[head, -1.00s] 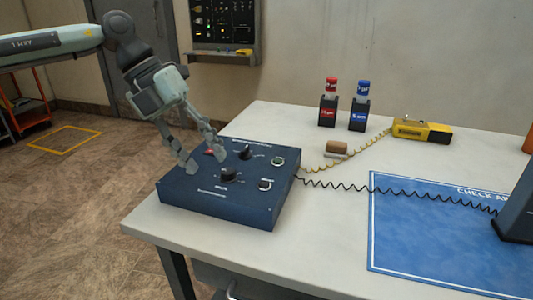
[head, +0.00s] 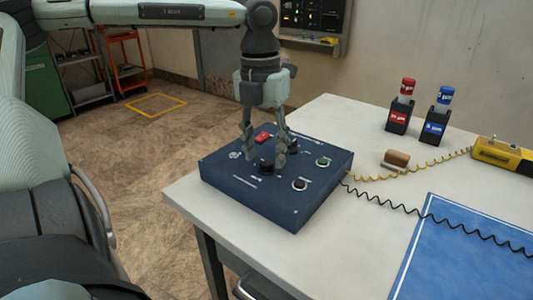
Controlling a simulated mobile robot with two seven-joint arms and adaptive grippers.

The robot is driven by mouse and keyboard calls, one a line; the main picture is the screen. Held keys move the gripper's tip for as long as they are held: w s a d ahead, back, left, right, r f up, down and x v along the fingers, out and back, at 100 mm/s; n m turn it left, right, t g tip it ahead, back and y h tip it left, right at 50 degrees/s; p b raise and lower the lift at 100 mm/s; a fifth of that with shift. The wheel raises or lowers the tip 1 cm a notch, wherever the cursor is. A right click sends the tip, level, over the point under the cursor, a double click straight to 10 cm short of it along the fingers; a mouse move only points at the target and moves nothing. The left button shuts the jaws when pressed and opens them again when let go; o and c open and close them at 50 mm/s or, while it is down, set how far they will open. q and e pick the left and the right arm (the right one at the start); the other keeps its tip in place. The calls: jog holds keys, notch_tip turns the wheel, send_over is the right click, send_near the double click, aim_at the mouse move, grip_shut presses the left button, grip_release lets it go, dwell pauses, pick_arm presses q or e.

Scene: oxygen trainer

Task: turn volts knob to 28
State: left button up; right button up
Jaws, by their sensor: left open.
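The dark blue trainer box (head: 279,213) sits on the near left corner of the white table. Its top carries a large black knob (head: 266,165) toward the front and another black knob (head: 293,147) farther back, partly hidden by a finger. The labels are too small to read, so I cannot tell which knob is volts or its setting. My left gripper (head: 265,160) points down over the box, open, with one fingertip on each side of the front black knob. I cannot tell if they touch it. My right gripper is not in view.
The box also has a red switch (head: 262,138), a green button (head: 323,162) and a white-ringed black control (head: 300,184). Red (head: 399,118) and blue (head: 436,124) bottles stand in black holders behind. A yellow device (head: 502,153) and coiled cords lie right.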

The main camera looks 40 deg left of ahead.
pick_arm(q)
jog(key=shift+f, duration=0.65)
jog(key=shift+c, duration=1.4)
grip_shut()
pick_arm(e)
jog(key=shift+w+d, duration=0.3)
